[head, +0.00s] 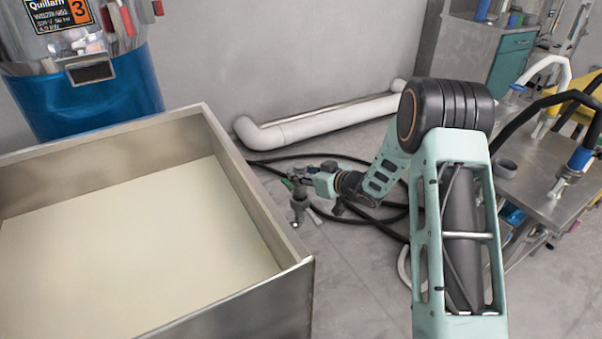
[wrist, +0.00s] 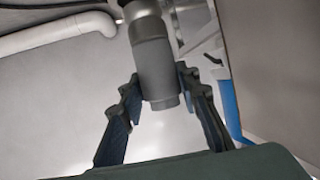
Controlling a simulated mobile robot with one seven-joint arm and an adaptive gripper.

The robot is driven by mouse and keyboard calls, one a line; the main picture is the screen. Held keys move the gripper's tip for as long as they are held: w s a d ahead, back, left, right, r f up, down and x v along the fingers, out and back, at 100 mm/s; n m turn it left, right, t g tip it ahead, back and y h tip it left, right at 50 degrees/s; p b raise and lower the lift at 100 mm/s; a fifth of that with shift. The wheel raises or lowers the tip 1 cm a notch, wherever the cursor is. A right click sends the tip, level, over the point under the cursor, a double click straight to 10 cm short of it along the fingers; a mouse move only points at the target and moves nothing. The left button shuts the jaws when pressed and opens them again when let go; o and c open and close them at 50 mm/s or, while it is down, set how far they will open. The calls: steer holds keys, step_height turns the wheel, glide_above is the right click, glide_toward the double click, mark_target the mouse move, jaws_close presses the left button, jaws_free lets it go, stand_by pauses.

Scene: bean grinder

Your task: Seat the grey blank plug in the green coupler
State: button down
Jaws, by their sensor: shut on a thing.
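A grey cylinder, which looks like the grey blank plug (wrist: 154,65), stands between the two fingers of my gripper (wrist: 158,82) in the wrist view. A tiny green spot (head: 288,184) beside the gripper may be the green coupler. I cannot tell whether plug and coupler touch.
A large metal bin (head: 290,285) fills the left of the head view. A pale pipe (head: 330,117) runs along the wall, with black hoses (head: 385,213) on the floor. A metal bench (head: 530,190) with hoses stands at right. Floor between is partly clear.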

mark_target(304, 185)
steer(key=shift+f+b, duration=1.45)
steer(key=shift+f, duration=0.7)
steer(key=c, duration=1.4)
jaws_free()
steer(key=shift+c, duration=0.2)
steer(key=shift+o, duration=0.3)
steer(key=shift+f, duration=0.1)
steer(key=shift+s+d, duration=0.1)
steer(key=v, duration=1.2)
